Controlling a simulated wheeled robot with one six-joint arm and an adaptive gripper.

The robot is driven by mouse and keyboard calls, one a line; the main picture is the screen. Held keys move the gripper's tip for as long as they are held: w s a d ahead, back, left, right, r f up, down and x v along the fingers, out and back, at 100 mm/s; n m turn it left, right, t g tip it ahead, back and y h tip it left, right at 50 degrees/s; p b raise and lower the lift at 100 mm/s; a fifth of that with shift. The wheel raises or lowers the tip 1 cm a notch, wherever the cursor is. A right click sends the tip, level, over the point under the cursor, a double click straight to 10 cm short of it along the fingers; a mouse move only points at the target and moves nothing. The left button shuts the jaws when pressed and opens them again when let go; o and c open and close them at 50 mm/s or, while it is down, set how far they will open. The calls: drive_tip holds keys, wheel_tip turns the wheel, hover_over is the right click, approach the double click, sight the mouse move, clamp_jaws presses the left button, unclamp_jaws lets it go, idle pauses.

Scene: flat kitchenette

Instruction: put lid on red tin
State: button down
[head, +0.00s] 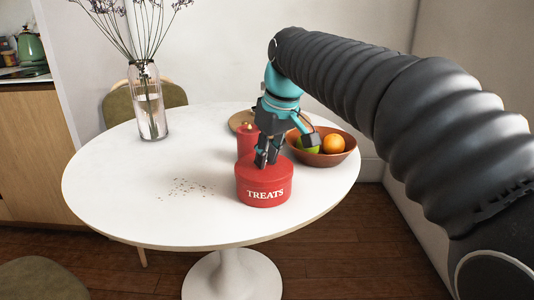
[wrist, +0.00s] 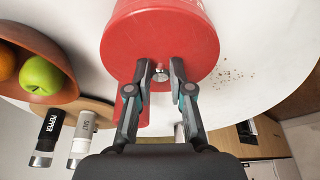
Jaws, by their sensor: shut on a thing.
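The red tin (head: 264,192), marked TREATS, stands upright on the white round table. The round red lid (head: 282,171) is at the top of the tin, and no clear gap shows between them. In the wrist view the lid (wrist: 140,50) fills the upper middle, with a small metallic knob between my fingertips. My gripper (head: 266,158) points down over the lid; in the wrist view my gripper (wrist: 161,72) is shut on the lid's knob. I cannot tell whether the lid is fully seated.
A taller red canister (head: 246,142) stands just behind the tin. A fruit bowl (head: 338,158) is to the right, with a wooden board (head: 237,122) behind. Pepper (wrist: 46,138) and salt (wrist: 82,139) shakers show too. A glass vase (head: 150,105) stands left; crumbs lie front left.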

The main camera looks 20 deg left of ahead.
idle(0.3)
drive_tip(key=shift+c, duration=2.4)
unclamp_jaws()
drive_tip(key=shift+r, duration=0.1)
drive_tip(key=shift+r+p, duration=1.1)
drive_tip(key=shift+p, duration=0.05)
drive_tip(key=shift+r, duration=2.3)
clamp_jaws()
